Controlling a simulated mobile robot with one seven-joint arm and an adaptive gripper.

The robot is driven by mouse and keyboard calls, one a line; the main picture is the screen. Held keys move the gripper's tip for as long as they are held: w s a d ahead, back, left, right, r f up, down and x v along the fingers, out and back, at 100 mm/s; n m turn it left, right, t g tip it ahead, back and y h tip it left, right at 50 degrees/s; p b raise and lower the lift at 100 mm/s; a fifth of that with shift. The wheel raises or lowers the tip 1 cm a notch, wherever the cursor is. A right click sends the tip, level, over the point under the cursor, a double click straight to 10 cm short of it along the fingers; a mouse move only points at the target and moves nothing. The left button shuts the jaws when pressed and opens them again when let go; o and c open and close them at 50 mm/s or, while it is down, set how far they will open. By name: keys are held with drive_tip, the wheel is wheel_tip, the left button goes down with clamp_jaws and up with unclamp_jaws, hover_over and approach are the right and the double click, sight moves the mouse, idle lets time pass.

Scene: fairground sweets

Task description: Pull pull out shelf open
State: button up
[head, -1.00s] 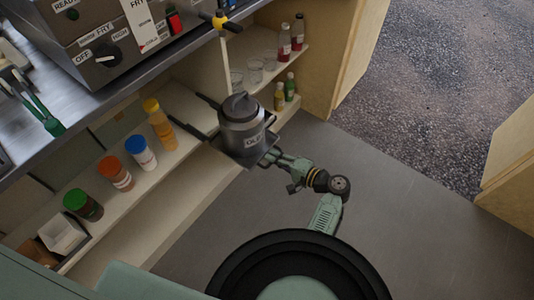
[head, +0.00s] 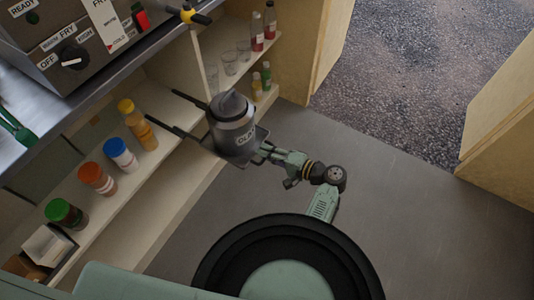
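The pull out shelf (head: 213,146) is a dark metal tray on two dark rails. It stands out from the counter's lower bay over the floor, with much of both rails showing. A grey lidded canister (head: 232,128) with a partly readable label stands upright on it. My gripper (head: 262,152) is at the shelf's front edge, on the side away from the counter. It appears shut on the front of the shelf; the fingertips are small and partly hidden by the edge.
A cream lower shelf (head: 107,208) holds several capped bottles and jars and a white box (head: 48,246). Glasses and bottles stand on a side shelf (head: 240,68). A fryer (head: 75,50) sits on the steel counter. Wooden panels (head: 500,120) stand at right; the grey floor between is clear.

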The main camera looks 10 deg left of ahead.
drive_tip(key=shift+o, duration=0.8)
drive_tip(key=v, duration=1.2)
drive_tip(key=shift+w, duration=0.15)
